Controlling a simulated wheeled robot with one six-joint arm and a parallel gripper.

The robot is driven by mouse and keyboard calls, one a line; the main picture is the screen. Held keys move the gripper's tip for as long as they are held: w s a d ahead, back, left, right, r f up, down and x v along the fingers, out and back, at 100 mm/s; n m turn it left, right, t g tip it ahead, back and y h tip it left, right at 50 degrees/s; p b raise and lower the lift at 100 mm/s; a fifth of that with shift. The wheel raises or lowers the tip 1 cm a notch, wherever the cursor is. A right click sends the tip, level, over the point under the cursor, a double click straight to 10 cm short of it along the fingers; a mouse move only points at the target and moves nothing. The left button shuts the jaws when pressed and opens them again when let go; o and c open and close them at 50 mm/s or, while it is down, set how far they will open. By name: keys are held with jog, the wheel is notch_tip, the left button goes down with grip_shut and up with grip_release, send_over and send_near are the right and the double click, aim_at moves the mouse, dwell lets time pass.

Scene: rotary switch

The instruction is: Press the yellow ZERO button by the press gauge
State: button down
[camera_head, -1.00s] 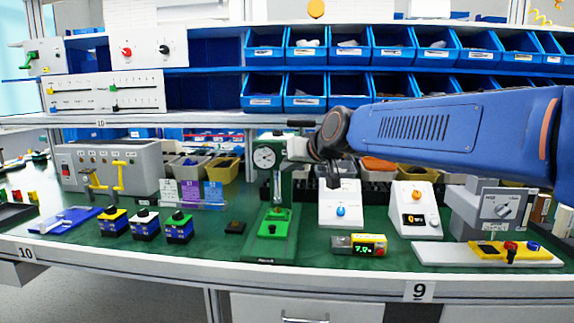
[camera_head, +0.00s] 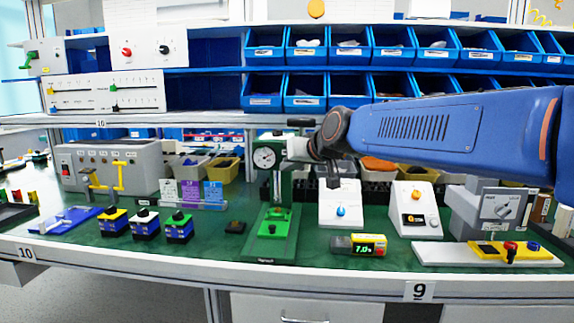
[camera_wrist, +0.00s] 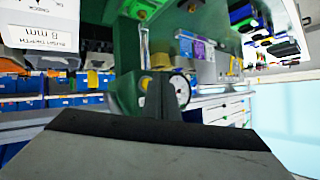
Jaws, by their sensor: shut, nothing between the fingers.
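The green press (camera_head: 277,205) stands mid-bench in the head view, with its round white gauge (camera_head: 266,157) facing out. In the wrist view the gauge (camera_wrist: 180,90) lies just beyond and right of my gripper (camera_wrist: 159,78). My gripper is shut and empty, at the height of the press head, reaching in from the right. A small yellow patch (camera_wrist: 160,61) shows just past the fingertips; I cannot tell whether it is the ZERO button or a bin behind. No ZERO lettering is readable. Whether the fingertips touch anything is hidden.
A small lit readout box (camera_head: 358,245) lies right of the press. White boxes with knobs (camera_head: 341,205) stand behind it. Several button boxes (camera_head: 145,225) are to the left. Blue bins (camera_head: 305,90) fill the shelf above. Green bench is clear in front of the press.

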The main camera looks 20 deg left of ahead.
jog(key=shift+w, duration=0.2)
dwell(0.5)
jog(key=shift+w+a, duration=0.1)
jog(key=shift+w, duration=0.1)
jog(key=shift+w+a, duration=0.1)
jog(key=shift+w, duration=0.3)
dwell(0.8)
jog(key=shift+s, duration=0.15)
jog(key=shift+s+d, duration=0.2)
jog(key=shift+s, duration=0.45)
jog(key=shift+s+d, duration=0.2)
jog(key=shift+s, duration=0.6)
jog(key=shift+s+d, duration=0.15)
jog(key=shift+s, duration=0.7)
jog(key=shift+s+d, duration=0.2)
jog(key=shift+s, duration=0.6)
jog(key=shift+d, duration=0.15)
